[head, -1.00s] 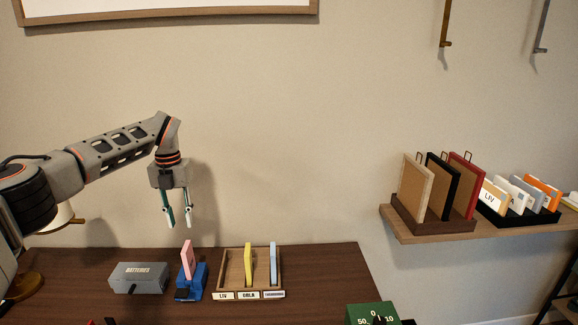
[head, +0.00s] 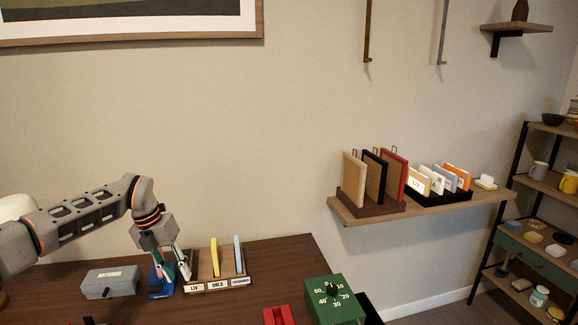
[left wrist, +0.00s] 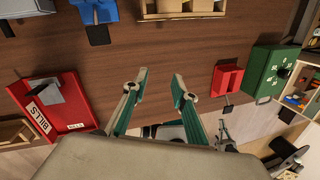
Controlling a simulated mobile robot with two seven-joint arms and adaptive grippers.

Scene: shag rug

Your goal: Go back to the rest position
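My left gripper (head: 174,268) hangs above the dark wooden desk (head: 285,258), in front of the blue stand (head: 157,290) in the head view. Its two fingers are apart with nothing between them, as the left wrist view (left wrist: 157,88) also shows. The gripper hides the upper part of the blue stand and any card in it.
A grey batteries box (head: 110,283), a wooden sorter (head: 204,272) with a yellow and a blue card, a red holder (head: 276,315) and a green dial timer (head: 334,300) stand on the desk. A red bills tray (left wrist: 55,108) is also there. A wall shelf (head: 425,205) holds frames and cards.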

